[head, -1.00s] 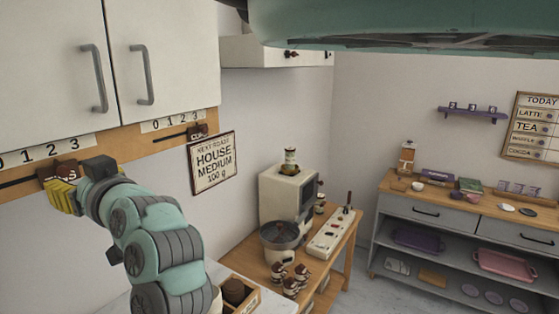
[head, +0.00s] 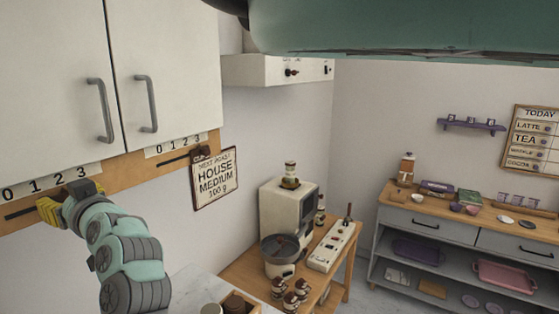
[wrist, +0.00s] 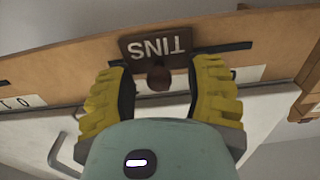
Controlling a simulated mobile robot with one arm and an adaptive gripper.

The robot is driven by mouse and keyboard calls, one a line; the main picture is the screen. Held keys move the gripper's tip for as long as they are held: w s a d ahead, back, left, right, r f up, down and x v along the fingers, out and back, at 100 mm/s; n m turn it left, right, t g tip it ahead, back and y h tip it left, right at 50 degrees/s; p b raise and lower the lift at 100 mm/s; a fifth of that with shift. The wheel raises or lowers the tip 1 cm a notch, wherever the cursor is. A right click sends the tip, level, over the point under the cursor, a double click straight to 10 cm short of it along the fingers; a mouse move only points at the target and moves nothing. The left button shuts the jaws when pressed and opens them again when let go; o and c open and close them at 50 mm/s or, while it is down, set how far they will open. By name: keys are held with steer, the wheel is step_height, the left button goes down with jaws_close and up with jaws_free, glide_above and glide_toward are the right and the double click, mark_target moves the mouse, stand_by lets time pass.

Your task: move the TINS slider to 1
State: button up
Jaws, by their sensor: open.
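The TINS slider is a dark brown block (wrist: 157,47) with a round knob (wrist: 159,78), seen upside down in the wrist view. It sits on a dark slot in a wooden rail (wrist: 85,67). My gripper (wrist: 160,92) is open, with yellow-padded fingers on either side of the knob and gaps showing on both sides. In the head view my gripper (head: 70,203) is at the left rail, below the 2 and 3 of its 0–3 number strip (head: 45,187). It hides most of the slider there, so the exact setting cannot be read.
White cabinet doors with grey handles (head: 101,110) hang above the rail. A second slider (head: 200,153) with its own 0–3 strip (head: 175,145) is to the right, beside the HOUSE MEDIUM sign (head: 214,178). A counter with a machine (head: 287,212) stands below.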

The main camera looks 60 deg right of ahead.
steer(key=shift+o, duration=0.3)
jaws_close()
stand_by(0.4)
